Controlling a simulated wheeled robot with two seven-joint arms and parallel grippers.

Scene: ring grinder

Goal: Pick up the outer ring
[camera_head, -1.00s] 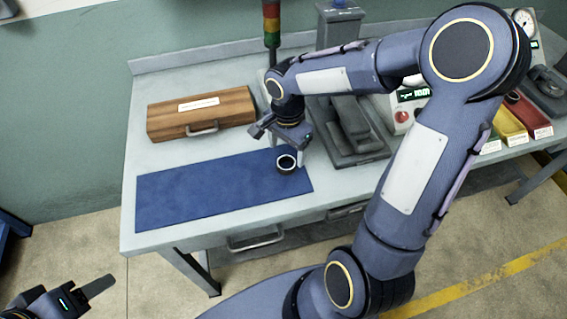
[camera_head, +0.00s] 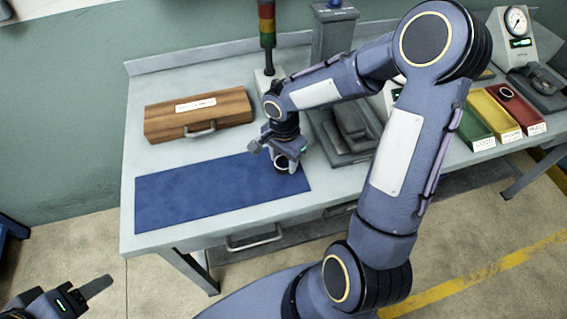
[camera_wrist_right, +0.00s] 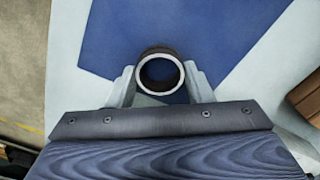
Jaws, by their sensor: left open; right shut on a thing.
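The outer ring (camera_head: 281,164), dark outside with a bright metal rim, is at the right end of the blue mat (camera_head: 190,191). It also shows in the right wrist view (camera_wrist_right: 160,73), where its round opening faces the camera. My right gripper (camera_head: 285,163) is shut on the ring, with one pale finger on each side of it (camera_wrist_right: 160,85). I cannot tell whether the ring still touches the mat. My left gripper (camera_head: 88,293) is off the table at the lower left; one finger shows and it is empty.
A wooden case (camera_head: 198,115) lies behind the mat. A signal tower (camera_head: 267,30) and a dark grey machine (camera_head: 345,130) stand behind my right gripper. Green (camera_head: 475,130), yellow (camera_head: 495,113) and red (camera_head: 518,110) bins and a dial gauge (camera_head: 516,20) are at the right. The mat's left part is clear.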

